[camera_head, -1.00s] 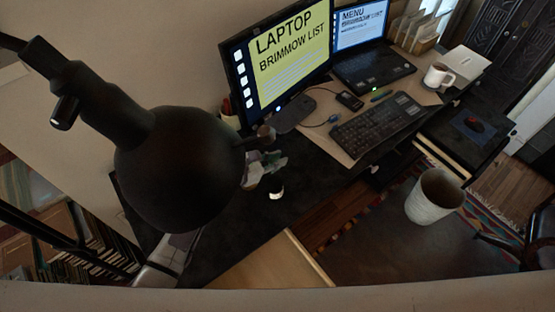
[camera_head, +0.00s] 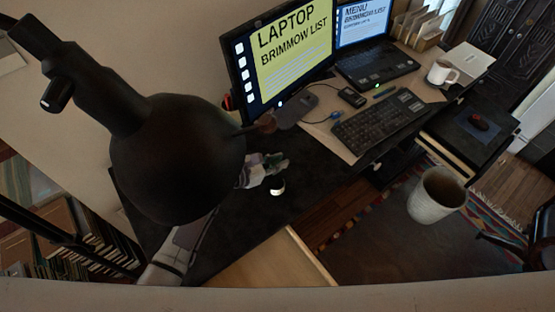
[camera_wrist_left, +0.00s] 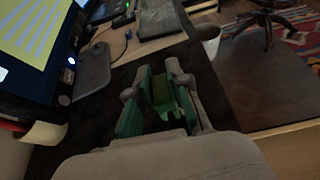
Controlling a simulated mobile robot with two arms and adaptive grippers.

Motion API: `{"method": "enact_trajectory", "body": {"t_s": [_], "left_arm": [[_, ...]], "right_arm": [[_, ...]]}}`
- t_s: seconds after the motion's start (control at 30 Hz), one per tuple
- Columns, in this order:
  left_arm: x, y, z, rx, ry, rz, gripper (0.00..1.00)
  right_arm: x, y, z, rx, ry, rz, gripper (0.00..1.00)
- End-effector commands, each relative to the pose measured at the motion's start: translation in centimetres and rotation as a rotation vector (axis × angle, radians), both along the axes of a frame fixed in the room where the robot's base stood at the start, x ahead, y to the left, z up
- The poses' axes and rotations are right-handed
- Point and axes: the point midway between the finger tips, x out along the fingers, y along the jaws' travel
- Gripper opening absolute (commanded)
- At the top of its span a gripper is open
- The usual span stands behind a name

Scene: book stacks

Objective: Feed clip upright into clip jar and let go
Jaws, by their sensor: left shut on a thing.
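My left gripper (camera_head: 274,174) shows past the dark round lamp head in the head view, low over the black desk top. In the left wrist view the same gripper (camera_wrist_left: 152,100) has two grey fingers with green pads and a dark gap between them. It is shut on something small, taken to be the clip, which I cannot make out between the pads. A small bright pale spot shows beside the fingers in the head view; I cannot tell what it is. I cannot pick out the clip jar. My right gripper is not in view.
The dark lamp head (camera_head: 178,158) hides much of my left arm. The monitor (camera_head: 285,50), laptop (camera_head: 375,67), keyboard (camera_head: 380,120) and mug (camera_head: 442,73) stand along the desk. A bin (camera_head: 437,195) is on the floor. The black desk strip around the gripper looks mostly clear.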

Motion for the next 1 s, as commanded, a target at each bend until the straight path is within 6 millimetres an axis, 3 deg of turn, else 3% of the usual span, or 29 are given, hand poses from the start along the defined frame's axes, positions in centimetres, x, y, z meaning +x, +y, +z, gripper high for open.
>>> {"method": "enact_trajectory", "body": {"t_s": [0.6, 1.0], "left_arm": [[0.0, 0.0, -4.0, -0.001, 0.001, 0.001, 0.03], [0.0, 0.0, -5.2, 0.0, 0.0, 0.0, 0.03]], "right_arm": [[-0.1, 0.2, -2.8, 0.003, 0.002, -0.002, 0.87], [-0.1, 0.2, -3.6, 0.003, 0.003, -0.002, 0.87]]}}
